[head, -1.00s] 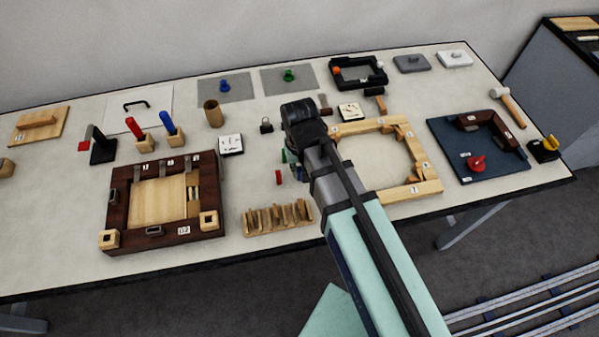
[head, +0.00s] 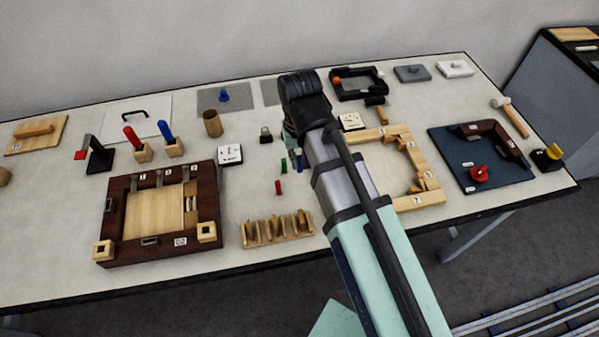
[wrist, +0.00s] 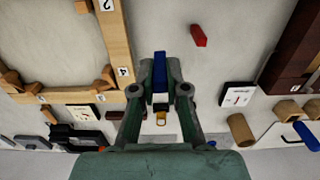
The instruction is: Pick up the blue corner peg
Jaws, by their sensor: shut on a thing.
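The blue corner peg (wrist: 160,72) is between my gripper's two dark green fingers (wrist: 160,90) in the wrist view, and the fingers are shut on it. It points away from the wrist, and part of it is hidden by the fingers. In the head view, the peg (head: 299,154) shows as a small blue piece beside my arm's end, left of the light wooden frame. My gripper (head: 291,165) is partly hidden there by my arm. Whether the peg is clear of the table is hard to tell.
A small red peg (head: 278,187) lies close by, above a slotted wooden rack (head: 277,229). A dark wooden frame (head: 112,215) is to the left and a light wooden frame (head: 420,201) to the right. A padlock (head: 265,135) and a white dial box (head: 230,155) stand behind.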

